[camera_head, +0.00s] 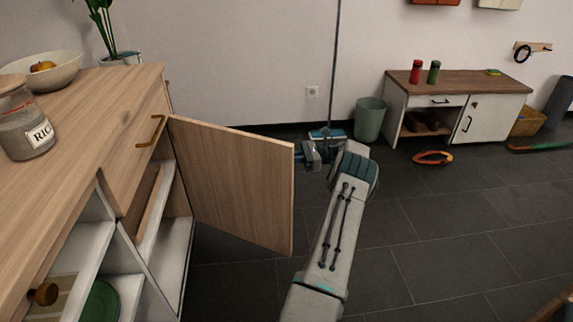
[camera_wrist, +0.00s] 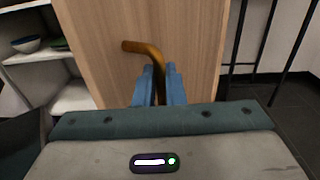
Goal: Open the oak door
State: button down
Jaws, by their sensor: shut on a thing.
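The oak door (camera_head: 235,185) of the wooden cabinet stands swung well out from the cabinet front, with its inner face towards the head camera. In the wrist view the door's outer face (camera_wrist: 95,35) carries a curved brass handle (camera_wrist: 148,49). My gripper (camera_head: 309,155) is at the door's free edge in the head view, partly hidden behind it. In the wrist view its blue fingers (camera_wrist: 159,84) are shut on the handle. The handle on the door is hidden in the head view.
The cabinet top (camera_head: 95,105) holds a jar (camera_head: 25,125) and a bowl (camera_head: 45,72). A brass drawer handle (camera_head: 150,131) sticks out above the door. A bin (camera_head: 370,118) and a low cabinet (camera_head: 455,82) stand at the far wall. The dark floor right of the door is mostly clear.

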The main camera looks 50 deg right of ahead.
jog(key=shift+w+d, duration=0.35)
jog(key=shift+w, duration=0.1)
dwell(0.3)
